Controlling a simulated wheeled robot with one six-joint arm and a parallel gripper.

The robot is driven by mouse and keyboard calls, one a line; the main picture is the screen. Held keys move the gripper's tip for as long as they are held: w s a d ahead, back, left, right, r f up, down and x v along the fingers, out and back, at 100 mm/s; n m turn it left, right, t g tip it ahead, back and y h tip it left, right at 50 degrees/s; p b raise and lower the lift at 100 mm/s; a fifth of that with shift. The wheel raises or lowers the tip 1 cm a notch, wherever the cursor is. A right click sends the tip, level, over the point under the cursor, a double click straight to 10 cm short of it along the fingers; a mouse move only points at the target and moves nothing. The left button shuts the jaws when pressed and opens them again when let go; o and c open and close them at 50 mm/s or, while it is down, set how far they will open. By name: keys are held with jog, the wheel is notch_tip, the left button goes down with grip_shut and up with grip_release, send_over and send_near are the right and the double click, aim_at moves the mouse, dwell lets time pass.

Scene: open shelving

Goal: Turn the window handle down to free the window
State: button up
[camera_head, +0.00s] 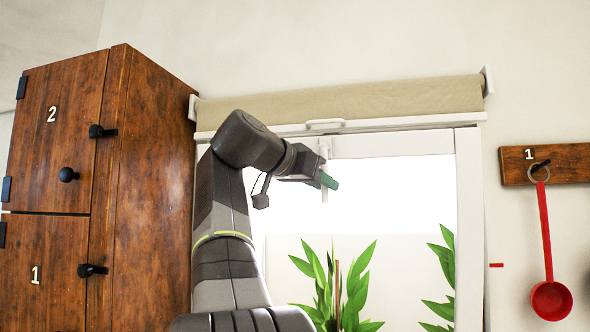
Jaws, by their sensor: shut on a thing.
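The white window (467,220) is in the middle of the view, with bright light behind its glass. A small pale handle (325,194) shows at its upper middle, below the top frame bar. It looks upright, with its lever hanging downward. My gripper (327,180) comes in from the left and is shut on the handle. Its dark green fingertips lie across the lever and hide part of it.
A rolled beige blind (340,101) with a white pull (325,124) is above the window. A brown cabinet (150,180) stands close at left. A red ladle (551,299) hangs from a wooden rack (572,163) at right. Green plants (355,290) show low in the window.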

jog(key=v, duration=1.1)
jog(key=shift+a, duration=0.4)
jog(key=shift+s+r, duration=0.1)
jog(key=x, duration=0.7)
jog(key=shift+d, duration=0.15)
